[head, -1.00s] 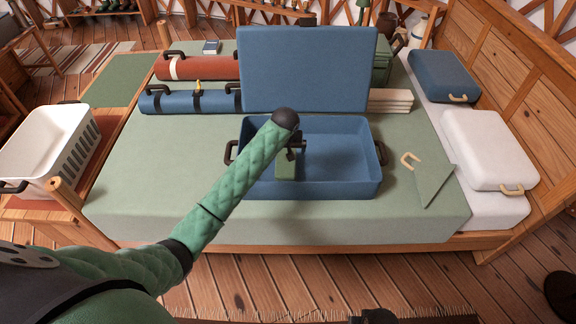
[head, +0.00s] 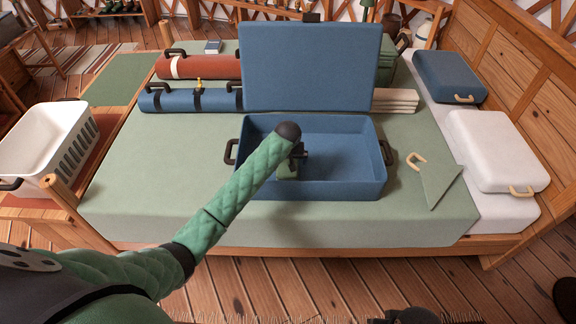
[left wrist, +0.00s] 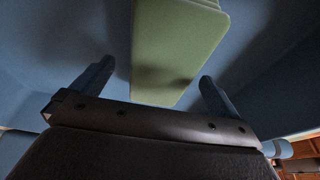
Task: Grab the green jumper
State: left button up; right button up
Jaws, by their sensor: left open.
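The green jumper (head: 287,171) is a folded green block inside the open blue suitcase (head: 345,188), left of its middle and partly hidden by my left arm. My left gripper (head: 299,152) is over it in the suitcase. In the left wrist view the jumper (left wrist: 178,45) reaches in between the two open fingers, with a visible gap on each side. Nothing is gripped. A dark shape at the bottom edge of the head view may be my right gripper (head: 408,316); its jaws cannot be made out.
The suitcase lid (head: 310,68) stands up behind. A blue roll (head: 180,100) and a red roll (head: 205,67) lie at the back left of the bed (head: 140,180). A green flat piece (head: 435,186) lies right of the suitcase. A white basket (head: 40,140) stands left.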

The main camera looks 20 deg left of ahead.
aim_at(288, 161)
pick_arm(q)
jog(key=shift+x, duration=1.95)
pick_arm(e)
jog(key=shift+w+f, duration=0.3)
jog(key=shift+f, duration=0.55)
jog(key=shift+w+f, duration=0.25)
jog(key=shift+f, duration=0.6)
pick_arm(q)
jog(key=shift+a, duration=0.1)
jog(key=c, duration=1.1)
pick_arm(e)
jog(key=shift+a, duration=0.1)
